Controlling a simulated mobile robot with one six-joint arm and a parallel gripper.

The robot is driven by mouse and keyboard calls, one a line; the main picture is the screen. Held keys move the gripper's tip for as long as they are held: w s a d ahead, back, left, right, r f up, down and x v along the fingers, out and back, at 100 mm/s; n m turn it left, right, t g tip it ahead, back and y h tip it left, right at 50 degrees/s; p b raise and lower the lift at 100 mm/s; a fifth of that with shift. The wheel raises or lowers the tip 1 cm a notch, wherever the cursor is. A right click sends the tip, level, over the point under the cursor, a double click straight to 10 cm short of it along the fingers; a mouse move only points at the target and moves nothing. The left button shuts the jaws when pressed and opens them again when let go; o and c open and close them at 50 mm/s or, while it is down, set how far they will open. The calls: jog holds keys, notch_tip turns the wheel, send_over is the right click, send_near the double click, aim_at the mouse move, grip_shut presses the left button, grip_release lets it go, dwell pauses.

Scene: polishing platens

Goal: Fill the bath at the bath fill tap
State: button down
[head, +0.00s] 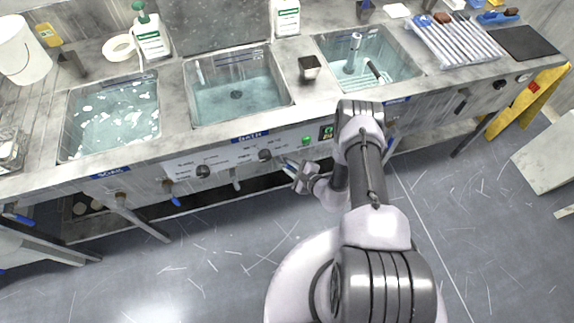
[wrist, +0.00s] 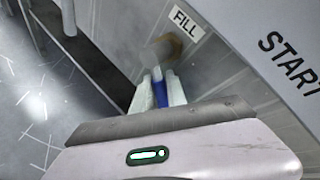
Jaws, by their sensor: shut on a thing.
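The bath (head: 193,112) is the middle basin, above a blue BATH label (head: 248,137). It looks to hold clear bluish water, with a dark drain on its floor; I cannot tell how deep the water is. The bath fill tap has a blue handle (wrist: 159,90), below the FILL label (wrist: 185,22) in the wrist view. My gripper (head: 291,166) is at the bench front below the bath's right side. In the wrist view its pale fingers (wrist: 159,95) are on both sides of the blue handle, shut on it. The handle's lower part is hidden by my gripper.
A left basin (head: 66,125) holds water with white flakes, and a right basin (head: 325,48) holds an upright tube. The front panel carries dark knobs (head: 203,171) and a green button (head: 306,141). A START label (wrist: 287,58) is right of the tap.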

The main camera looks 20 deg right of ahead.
jog(key=shift+d+r+n+h+p, duration=0.15)
jog(key=shift+r+n+h+p, duration=0.15)
jog(key=shift+n+h+p, duration=0.25)
dwell(0.4)
jog(key=c, duration=1.6)
grip_release()
jog(key=p+v, duration=0.6)
jog(key=v, duration=1.1)
jog(key=shift+r, duration=0.2)
jog(key=shift+s+d, duration=0.1)
jog(key=shift+s, duration=0.05)
